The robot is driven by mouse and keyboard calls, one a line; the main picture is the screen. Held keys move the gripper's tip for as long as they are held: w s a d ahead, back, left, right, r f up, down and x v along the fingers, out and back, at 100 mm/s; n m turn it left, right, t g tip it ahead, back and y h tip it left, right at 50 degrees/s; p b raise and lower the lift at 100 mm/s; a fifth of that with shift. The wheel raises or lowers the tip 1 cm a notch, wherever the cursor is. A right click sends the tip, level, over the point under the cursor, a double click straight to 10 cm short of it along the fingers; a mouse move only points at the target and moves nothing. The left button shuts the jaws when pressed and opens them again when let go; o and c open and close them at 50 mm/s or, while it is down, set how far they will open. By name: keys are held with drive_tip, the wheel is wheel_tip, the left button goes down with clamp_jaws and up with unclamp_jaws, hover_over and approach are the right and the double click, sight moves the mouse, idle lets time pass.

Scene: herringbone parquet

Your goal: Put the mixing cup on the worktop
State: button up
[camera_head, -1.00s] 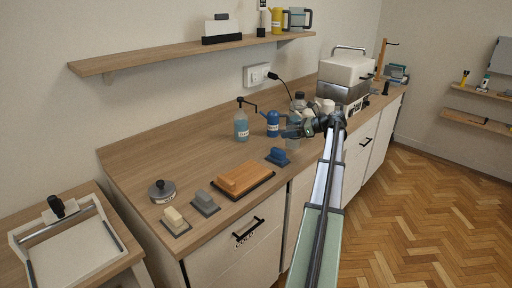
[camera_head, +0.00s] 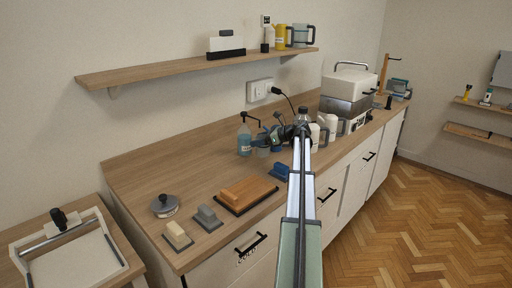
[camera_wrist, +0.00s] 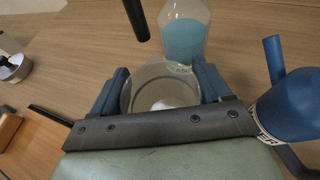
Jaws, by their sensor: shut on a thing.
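The mixing cup (camera_wrist: 158,88) is a clear, round, open-topped cup. In the wrist view it sits between the two blue fingers of my gripper (camera_wrist: 161,84), which is shut on it. In the head view my gripper (camera_head: 263,140) is over the worktop (camera_head: 205,170), and the cup is small and mostly hidden there. I cannot tell whether its base touches the wood.
A pump bottle with light-blue liquid (camera_head: 244,141) stands just beyond the cup; it also shows in the wrist view (camera_wrist: 186,32). A blue bottle (camera_wrist: 292,108) is close on the right. The left back worktop is clear.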

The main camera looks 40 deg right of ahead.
drive_tip(key=shift+w+a, duration=0.15)
drive_tip(key=shift+w, duration=0.2)
drive_tip(key=shift+w+a+f, duration=0.1)
drive_tip(key=shift+w+f, duration=0.15)
drive_tip(key=shift+f, duration=0.65)
drive_tip(key=shift+w+a+f, duration=0.1)
drive_tip(key=shift+w+f, duration=0.1)
drive_tip(key=shift+f, duration=0.65)
drive_tip(key=shift+f, duration=0.1)
drive_tip(key=o, duration=1.1)
drive_tip(key=v, duration=1.2)
drive_tip(key=shift+d, duration=0.1)
